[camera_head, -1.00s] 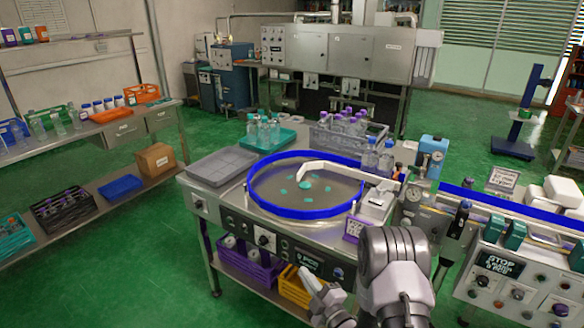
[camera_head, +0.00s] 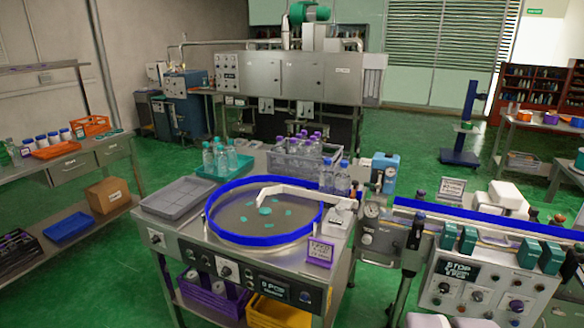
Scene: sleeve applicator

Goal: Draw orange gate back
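I cannot make out an orange gate in this view. The round table with a blue rim (camera_head: 222,233) stands in the middle on a steel cabinet, with several teal pieces on its grey disc and a white curved arm (camera_head: 290,193) reaching over it. A blue-edged conveyor (camera_head: 470,216) runs to the right from the cabinet's right side. My gripper is not in view. Only pale and grey parts, probably of my arm, show at the bottom edge, right of centre.
Green floor is open at left and right rear.

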